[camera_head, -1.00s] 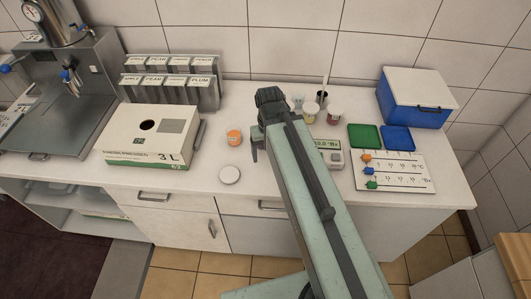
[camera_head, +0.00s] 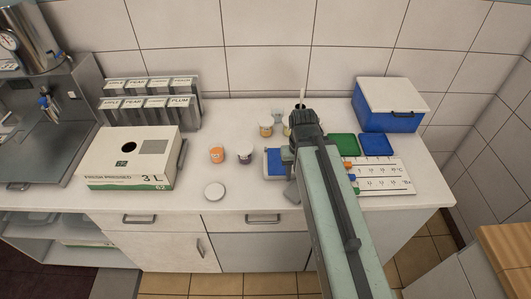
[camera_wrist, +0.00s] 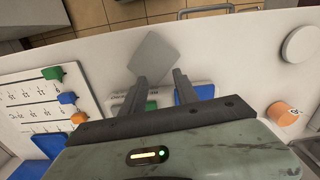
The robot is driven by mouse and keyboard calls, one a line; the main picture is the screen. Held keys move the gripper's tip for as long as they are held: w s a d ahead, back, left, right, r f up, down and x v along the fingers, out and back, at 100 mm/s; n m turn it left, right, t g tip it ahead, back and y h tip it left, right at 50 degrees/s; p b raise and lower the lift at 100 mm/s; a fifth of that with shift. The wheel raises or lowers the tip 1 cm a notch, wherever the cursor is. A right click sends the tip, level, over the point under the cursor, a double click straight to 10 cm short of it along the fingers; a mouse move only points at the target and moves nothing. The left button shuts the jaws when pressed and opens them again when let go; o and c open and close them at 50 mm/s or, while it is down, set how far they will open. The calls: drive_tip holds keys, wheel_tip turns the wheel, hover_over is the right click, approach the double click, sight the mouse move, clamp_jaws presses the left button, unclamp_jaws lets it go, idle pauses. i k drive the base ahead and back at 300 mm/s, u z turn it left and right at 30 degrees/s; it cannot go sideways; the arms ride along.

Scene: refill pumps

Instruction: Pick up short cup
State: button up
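Several small cups stand on the white counter, and I cannot tell for sure which is the short cup. An orange cup (camera_head: 217,155) and a dark purple cup (camera_head: 245,155) with a pale top stand left of my gripper. A yellowish cup (camera_head: 265,128) and a clear cup (camera_head: 278,116) stand farther back, with others partly hidden by my arm. My gripper (camera_wrist: 160,80) points down over the counter, its fingers apart with no cup between them. The orange cup shows at right in the wrist view (camera_wrist: 283,115), clear of the fingers.
A grey square (camera_wrist: 153,57) lies near the fingertips. A blue-and-white item (camera_head: 276,163) is beside my gripper. A white lid (camera_head: 214,191), a carton box (camera_head: 130,157), a blue cooler (camera_head: 390,107) and a marked board (camera_head: 385,177) are also on the counter.

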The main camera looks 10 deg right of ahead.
sight(247, 160)
drive_tip(key=z, duration=1.4)
drive_tip(key=k, duration=1.55)
drive_tip(key=u, duration=2.05)
drive_tip(key=i, duration=1)
drive_tip(key=z, duration=0.05)
